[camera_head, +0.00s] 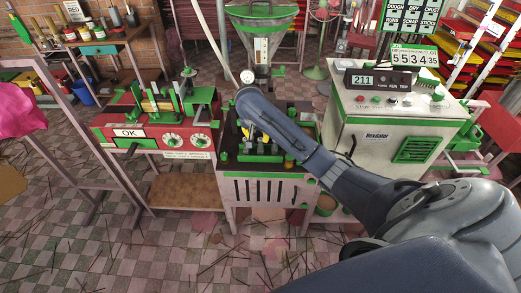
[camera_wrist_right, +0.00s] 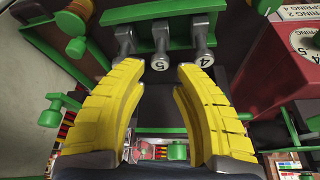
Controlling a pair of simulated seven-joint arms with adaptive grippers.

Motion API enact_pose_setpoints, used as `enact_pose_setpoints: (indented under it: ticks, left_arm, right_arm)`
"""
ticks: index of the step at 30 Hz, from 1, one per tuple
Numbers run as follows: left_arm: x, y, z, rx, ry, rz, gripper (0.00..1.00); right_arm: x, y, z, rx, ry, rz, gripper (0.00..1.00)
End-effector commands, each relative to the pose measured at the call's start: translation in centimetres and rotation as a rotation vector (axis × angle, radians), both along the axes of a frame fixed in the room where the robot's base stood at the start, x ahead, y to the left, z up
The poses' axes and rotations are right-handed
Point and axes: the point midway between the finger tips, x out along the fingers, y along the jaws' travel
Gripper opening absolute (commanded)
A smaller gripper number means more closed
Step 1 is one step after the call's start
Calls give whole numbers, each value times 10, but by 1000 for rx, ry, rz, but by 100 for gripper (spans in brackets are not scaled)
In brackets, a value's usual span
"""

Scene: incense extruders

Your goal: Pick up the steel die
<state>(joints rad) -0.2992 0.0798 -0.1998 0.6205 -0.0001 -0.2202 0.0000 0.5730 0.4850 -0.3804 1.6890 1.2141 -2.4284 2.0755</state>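In the right wrist view, several steel dies hang in a row on a green rack. The middle steel die (camera_wrist_right: 160,45) has a round end marked 5, and the one to its right (camera_wrist_right: 204,45) is marked 4. A third (camera_wrist_right: 124,42) is at the left, its end facing away. My right gripper (camera_wrist_right: 160,68) has yellow fingers spread apart, with the die marked 5 between or just beyond the fingertips; contact is not visible. In the head view my right gripper (camera_head: 246,131) is over the middle machine, mostly hidden by my arm. My left gripper is not in view.
The middle green and white machine (camera_head: 268,190) stands under a hopper (camera_head: 262,20). A white cabinet with a counter (camera_head: 385,125) is at right. A green bracket (camera_wrist_right: 57,110) sits left of the fingers.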

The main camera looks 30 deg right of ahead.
Motion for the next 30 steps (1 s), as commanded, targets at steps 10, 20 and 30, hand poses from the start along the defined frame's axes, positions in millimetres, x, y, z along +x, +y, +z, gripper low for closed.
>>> enact_pose_setpoints:
  ticks: [10, 20, 30]
  left_arm:
    - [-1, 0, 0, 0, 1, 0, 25]
    - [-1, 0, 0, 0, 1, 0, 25]
    - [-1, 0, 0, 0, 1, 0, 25]
  right_arm:
    - [3, -6, -16, -3, 2, 0, 29]
    - [11, -14, -46, -1, 1, -1, 29]
    - [13, -15, -51, -1, 0, 1, 29]
